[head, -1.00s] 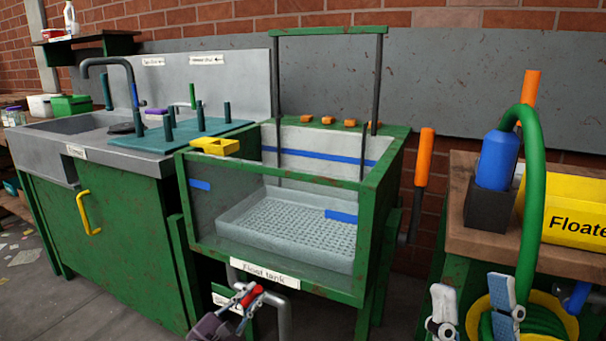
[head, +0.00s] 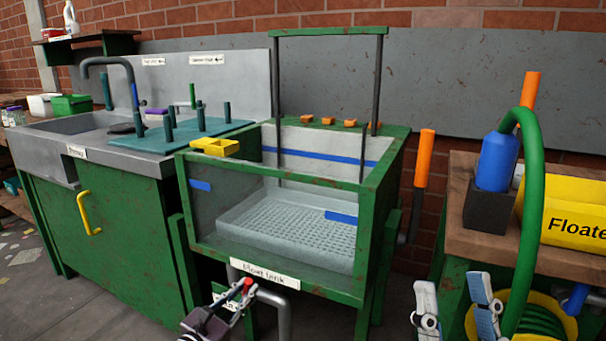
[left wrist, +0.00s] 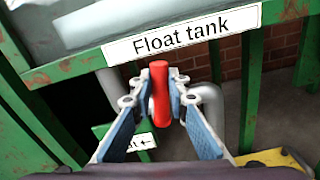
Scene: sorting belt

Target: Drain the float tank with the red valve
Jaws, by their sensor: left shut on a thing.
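The float tank (head: 368,230) is a green-framed, clear-fronted tank in the middle of the head view, with a pale perforated tray (head: 285,230) inside. The water level is hard to tell. The red valve (head: 247,285) sits on the grey pipe (head: 284,318) below the tank's label. My left gripper (head: 244,292) is shut on the red valve's handle. In the left wrist view, the red handle (left wrist: 160,92) stands upright between the two blue-padded fingers. My right gripper (head: 462,315) is at the lower right, its fingers apart and empty.
A bench at right holds a blue bottle (head: 497,160) and a yellow floater box (head: 580,210); a green hose (head: 534,210) hangs in front. A sink counter (head: 100,145) stands left. An orange-handled lever (head: 425,158) is beside the tank.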

